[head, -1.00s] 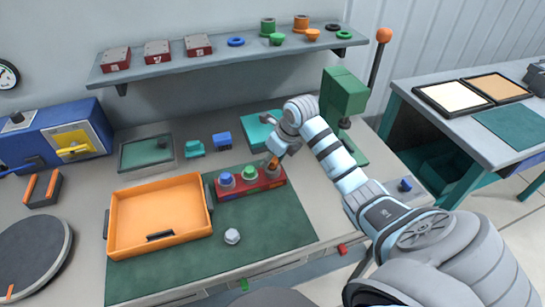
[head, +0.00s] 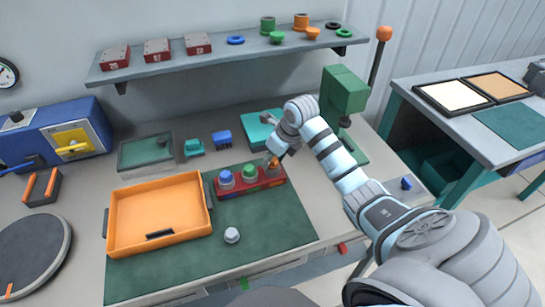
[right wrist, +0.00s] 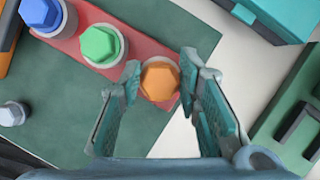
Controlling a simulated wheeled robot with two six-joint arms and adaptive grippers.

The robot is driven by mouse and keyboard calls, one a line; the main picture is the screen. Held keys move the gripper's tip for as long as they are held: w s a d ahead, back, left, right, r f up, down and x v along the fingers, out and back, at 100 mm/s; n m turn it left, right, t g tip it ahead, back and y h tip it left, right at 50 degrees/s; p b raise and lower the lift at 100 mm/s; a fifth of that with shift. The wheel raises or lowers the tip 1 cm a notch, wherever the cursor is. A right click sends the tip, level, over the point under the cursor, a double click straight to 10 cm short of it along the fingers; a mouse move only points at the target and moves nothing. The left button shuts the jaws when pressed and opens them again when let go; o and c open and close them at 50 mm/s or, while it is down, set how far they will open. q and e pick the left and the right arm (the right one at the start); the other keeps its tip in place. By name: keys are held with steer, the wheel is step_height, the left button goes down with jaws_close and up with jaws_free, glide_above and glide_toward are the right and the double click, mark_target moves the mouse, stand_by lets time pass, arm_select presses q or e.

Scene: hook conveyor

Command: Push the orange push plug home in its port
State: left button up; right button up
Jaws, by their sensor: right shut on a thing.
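The orange push plug (right wrist: 159,80) has a hexagonal head and sits at the right end of the red port block (right wrist: 128,76). It also shows in the head view (head: 272,163), partly hidden by my gripper. My right gripper (right wrist: 159,84) is shut on the orange plug, one finger on each side of its head. The gripper shows above the block's right end in the head view (head: 276,157). How deep the plug sits in its port cannot be told. A blue plug (right wrist: 40,13) and a green plug (right wrist: 101,43) stand in the same block. My left gripper is not in view.
The block stands on a green mat (head: 275,230) beside an orange tray (head: 118,225). A grey hexagonal piece (head: 232,235) lies in front on the mat. A green press (head: 342,95) and a teal box (head: 258,135) stand behind. The mat's front right is clear.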

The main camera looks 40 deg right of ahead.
steer(key=shift+f, duration=0.25)
steer(key=o, duration=1)
steer(key=v, duration=1.2)
steer(key=shift+r, duration=0.1)
